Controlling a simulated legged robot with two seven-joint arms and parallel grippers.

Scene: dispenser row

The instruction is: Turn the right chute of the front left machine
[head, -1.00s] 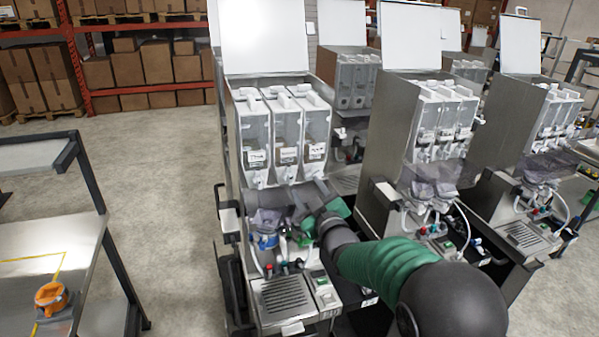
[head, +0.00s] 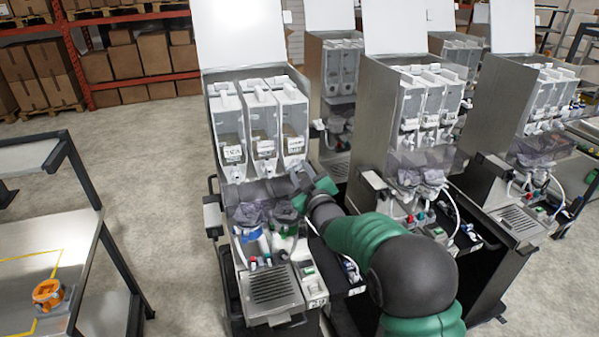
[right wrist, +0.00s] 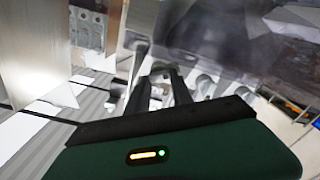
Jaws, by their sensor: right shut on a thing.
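The front left machine (head: 228,140) stands left of centre in the head view, with three clear canisters side by side. The left canister (head: 228,125), middle canister (head: 262,120) and right canister (head: 292,120) have white chutes at their lower fronts. My right gripper (head: 298,172) is at the bottom front of the right canister and is shut on the right chute, which its fingers mostly hide. In the right wrist view the dark fingers (right wrist: 162,78) close around a small, blurred grey-white part. The chute's turn angle cannot be made out. My left gripper is not in view.
Below the canisters are grey mixing bowls (head: 248,214), small coloured fittings and a drip grille (head: 272,285). Another machine (head: 385,120) stands close on the right, beside my arm. A table (head: 85,235) with an orange part (head: 48,293) is at left, across open floor.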

